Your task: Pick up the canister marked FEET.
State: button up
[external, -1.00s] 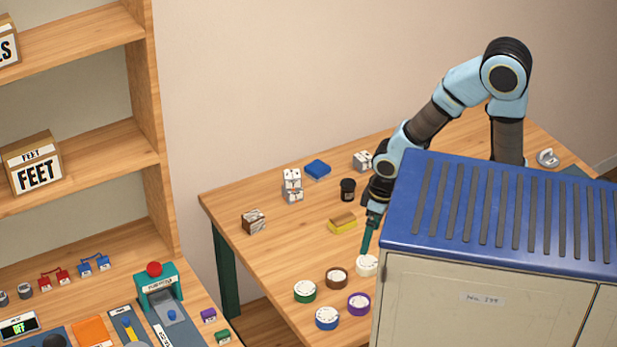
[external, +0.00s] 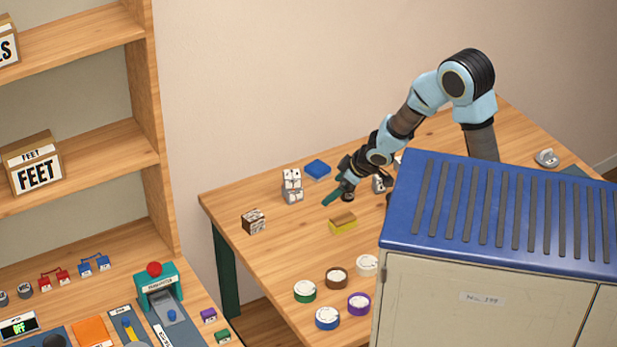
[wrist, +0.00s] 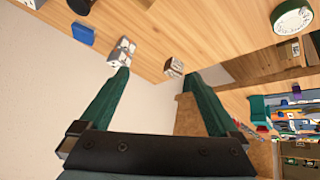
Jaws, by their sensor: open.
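Several round lidded canisters stand on the wooden table: a green-banded one (external: 305,292), a brown one (external: 337,278), a cream one (external: 367,265), a purple one (external: 358,303) and a blue one (external: 327,318). Their lid markings are too small to read. The word FEET is legible on a cardboard box (external: 38,175) on the left shelf. My gripper (external: 329,201) is open and empty above the table's back half, away from these canisters. The wrist view shows its two green fingers (wrist: 158,75) spread, with the green-banded canister (wrist: 292,17) at upper right.
Stacked white cubes (external: 292,186), a brown patterned block (external: 254,221), a yellow block (external: 342,224) and a blue block (external: 317,169) are around the gripper. A blue-topped cabinet (external: 480,290) blocks the view at right. The table's left front is clear.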

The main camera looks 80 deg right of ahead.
jog(key=w+d+f+t+b, duration=0.2)
jog(key=d+f+t+b, duration=0.15)
jog(key=d, duration=0.65)
jog(key=n+t+y+b, duration=0.2)
jog(key=t+y+b, duration=0.2)
jog(key=b, duration=0.1)
send_near(348, 191)
jog(key=w, duration=0.1)
jog(key=w+d+p, duration=0.1)
jog(key=w, duration=0.2)
jog(key=shift+w+d+f, duration=0.2)
jog(key=shift+w+d, duration=0.15)
jog(key=shift+w, duration=0.05)
jog(key=shift+g, duration=0.25)
jog(key=p+x, duration=0.1)
jog(key=x, duration=0.4)
jog(key=shift+w+f+p, duration=0.25)
jog(key=shift+f+p, duration=0.1)
jog(key=c, duration=1.4)
jog(key=shift+c, duration=0.2)
